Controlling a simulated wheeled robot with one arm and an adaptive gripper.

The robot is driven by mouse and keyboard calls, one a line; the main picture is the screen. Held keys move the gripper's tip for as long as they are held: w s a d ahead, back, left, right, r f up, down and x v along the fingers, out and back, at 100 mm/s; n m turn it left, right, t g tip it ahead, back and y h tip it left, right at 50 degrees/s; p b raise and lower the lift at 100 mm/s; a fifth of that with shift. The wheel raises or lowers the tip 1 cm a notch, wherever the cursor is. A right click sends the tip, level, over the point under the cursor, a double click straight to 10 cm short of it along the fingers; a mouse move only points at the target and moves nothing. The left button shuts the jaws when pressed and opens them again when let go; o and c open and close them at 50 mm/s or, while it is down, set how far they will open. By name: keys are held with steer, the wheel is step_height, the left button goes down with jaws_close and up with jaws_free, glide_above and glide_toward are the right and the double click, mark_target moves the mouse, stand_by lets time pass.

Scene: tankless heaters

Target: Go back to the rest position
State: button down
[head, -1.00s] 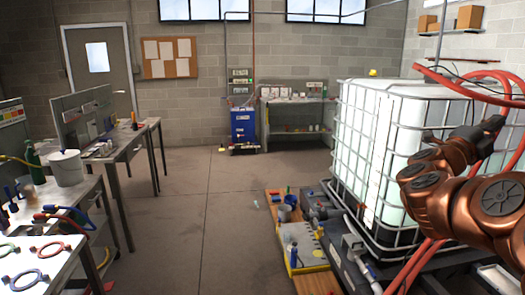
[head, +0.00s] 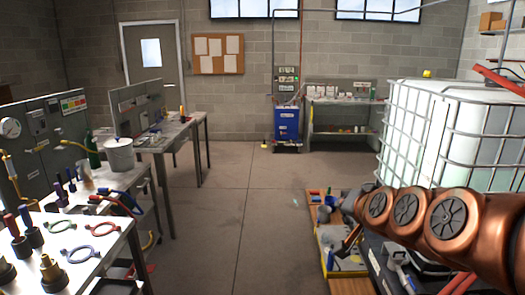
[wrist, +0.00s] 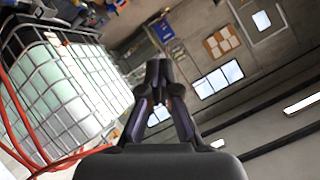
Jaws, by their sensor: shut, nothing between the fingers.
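My gripper (wrist: 158,75) shows in the wrist view, shut and empty, with its fingers meeting in the middle of the picture. Behind it, the wrist view shows the room tilted, with the windows, the ceiling and a caged tank. In the head view my copper-coloured arm reaches in from the right edge, in front of the tank's lower part. My fingers cannot be made out clearly there.
The white caged tank (head: 455,128) stands close to my arm at the right, and also fills the left of the wrist view (wrist: 62,85). Red hoses (wrist: 18,125) run beside it. Workbenches (head: 85,235) line the left. A blue cabinet (head: 286,124) stands at the back. The middle floor (head: 245,215) is clear.

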steer(key=s+a+f+n+g, duration=0.2)
steer(key=s+f+g, duration=0.3)
steer(key=s+f, duration=0.5)
steer(key=s+a+f+n+g, duration=0.25)
steer(key=s+f+g, duration=0.25)
steer(key=s, duration=0.9)
steer(key=s+d+f+n+g+h, duration=0.1)
steer(key=s+d+f+g, duration=0.1)
steer(key=s, duration=1)
steer(key=shift+d+g+h, duration=0.3)
steer(key=shift+d+g, duration=0.45)
steer(key=shift+g, duration=0.35)
steer(key=shift+d+f, duration=0.1)
